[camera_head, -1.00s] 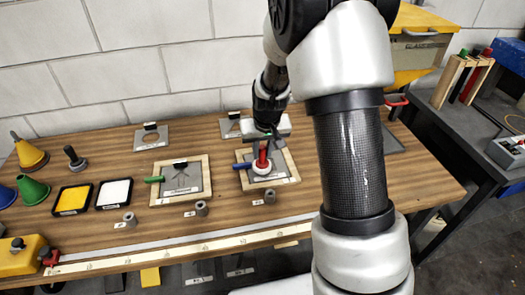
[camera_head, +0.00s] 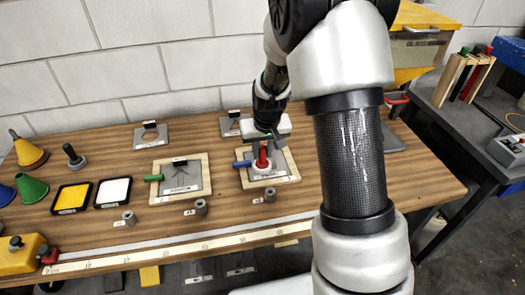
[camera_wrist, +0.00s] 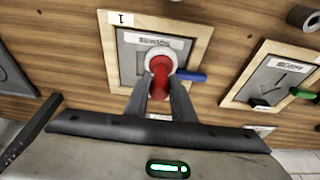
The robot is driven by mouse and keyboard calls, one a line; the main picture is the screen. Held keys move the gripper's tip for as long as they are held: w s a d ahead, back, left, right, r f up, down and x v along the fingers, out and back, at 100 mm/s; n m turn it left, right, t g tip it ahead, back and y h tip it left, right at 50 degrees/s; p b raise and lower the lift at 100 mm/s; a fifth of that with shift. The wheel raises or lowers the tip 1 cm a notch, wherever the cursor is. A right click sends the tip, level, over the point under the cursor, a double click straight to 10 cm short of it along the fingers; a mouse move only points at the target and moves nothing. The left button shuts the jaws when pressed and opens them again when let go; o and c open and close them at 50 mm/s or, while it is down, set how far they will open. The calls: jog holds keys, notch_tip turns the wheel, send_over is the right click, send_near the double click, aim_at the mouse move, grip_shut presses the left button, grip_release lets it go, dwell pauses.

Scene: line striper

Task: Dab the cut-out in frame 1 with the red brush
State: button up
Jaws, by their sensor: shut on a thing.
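The red brush (camera_head: 262,158) has a red handle and a pale round base. It stands roughly upright over the grey plate in frame 1 (camera_head: 290,178). My gripper (camera_head: 260,148) is shut on its handle from above. In the wrist view, my gripper's fingers (camera_wrist: 162,100) close on the red brush (camera_wrist: 160,72), and frame 1 (camera_wrist: 203,38) carries a "1" label. The blue handle sticks out at the side of the frame. The brush and fingers hide most of the cut-out. I cannot tell whether the bristles touch the plate.
A second wooden frame (camera_head: 207,176) with a green handle (camera_head: 153,178) lies to the left. A yellow pad (camera_head: 71,198) and a white pad (camera_head: 113,191) lie further left, near coloured cones. Small grey cylinders stand along the front. Bare wood lies right of frame 1.

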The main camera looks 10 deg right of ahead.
jog(key=shift+r+p, duration=1.25)
jog(key=shift+r, duration=1)
jog(key=shift+f, duration=0.1)
